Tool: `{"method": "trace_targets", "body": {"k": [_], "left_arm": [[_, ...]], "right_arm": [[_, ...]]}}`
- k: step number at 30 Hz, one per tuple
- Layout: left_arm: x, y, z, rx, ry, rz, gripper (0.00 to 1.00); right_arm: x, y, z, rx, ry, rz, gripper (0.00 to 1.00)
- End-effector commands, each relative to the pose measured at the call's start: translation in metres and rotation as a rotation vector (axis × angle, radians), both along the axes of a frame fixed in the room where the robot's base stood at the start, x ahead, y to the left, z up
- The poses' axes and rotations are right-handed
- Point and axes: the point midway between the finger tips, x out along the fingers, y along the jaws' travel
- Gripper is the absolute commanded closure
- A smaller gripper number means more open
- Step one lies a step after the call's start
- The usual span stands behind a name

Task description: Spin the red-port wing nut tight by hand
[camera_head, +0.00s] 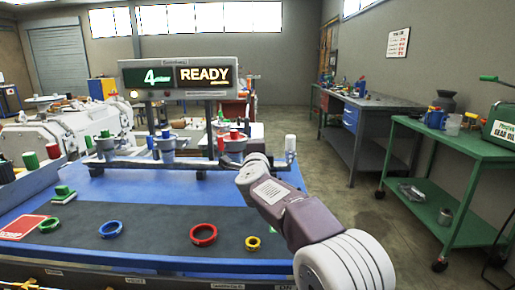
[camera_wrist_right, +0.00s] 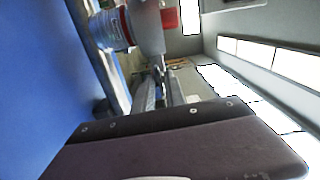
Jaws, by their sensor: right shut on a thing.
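The red-topped port (camera_head: 234,145), a grey cup-shaped fitting, stands on the rail at the back of the blue bench. My right arm reaches in from the lower right, and its wrist ends beside this port. In the right wrist view my right gripper (camera_wrist_right: 160,80) has its fingers close together below a pale grey body with a red part (camera_wrist_right: 170,17). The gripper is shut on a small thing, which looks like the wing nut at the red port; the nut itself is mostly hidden. My left gripper is in neither view.
A blue ring (camera_head: 111,229), a red ring (camera_head: 203,234) and a yellow ring (camera_head: 253,243) lie on the dark mat (camera_head: 150,221). A sign (camera_head: 180,76) reads "4" and "READY". A blue-topped fitting (camera_head: 166,146) stands left of the port. A green cart (camera_head: 450,165) stands at right.

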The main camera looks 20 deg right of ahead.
Motion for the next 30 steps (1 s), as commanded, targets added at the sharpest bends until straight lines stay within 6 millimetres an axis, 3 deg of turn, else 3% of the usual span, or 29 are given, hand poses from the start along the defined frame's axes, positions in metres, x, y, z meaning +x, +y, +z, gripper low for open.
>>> {"method": "trace_targets", "body": {"k": [8,30], "left_arm": [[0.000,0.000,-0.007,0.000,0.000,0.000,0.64],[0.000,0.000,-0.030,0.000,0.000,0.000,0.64]], "right_arm": [[0.000,0.000,-0.002,0.168,-0.048,0.000,1.00],[0.000,0.001,-0.003,0.844,-0.241,0.001,1.00]]}}
